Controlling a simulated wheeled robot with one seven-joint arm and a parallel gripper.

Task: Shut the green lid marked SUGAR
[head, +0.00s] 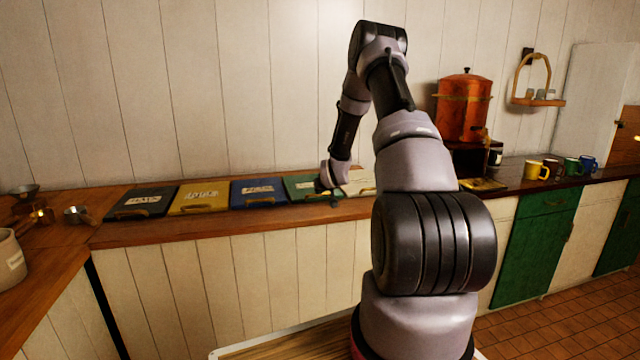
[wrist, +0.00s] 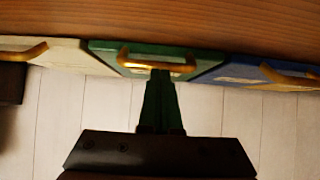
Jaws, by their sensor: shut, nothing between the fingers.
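The green lid (head: 302,187) lies in the row of lids on the wooden counter and looks flat, about level with its neighbours. Its pale label is too small to read, and my arm hides its right part. In the wrist view the green lid (wrist: 205,64) shows with a brass handle (wrist: 135,63) along its edge. My gripper (wrist: 161,73) is shut and empty, its tips overlapping the handle in that view. I cannot tell whether they touch it. In the head view my gripper (head: 333,201) is at the lid's front right.
Blue (head: 258,191), yellow (head: 200,196) and black (head: 141,202) lids lie to the left; a cream lid (head: 360,181) lies to the right. A copper urn (head: 463,105) and several mugs (head: 537,170) stand farther right. Small metal cups (head: 76,214) stand at the left.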

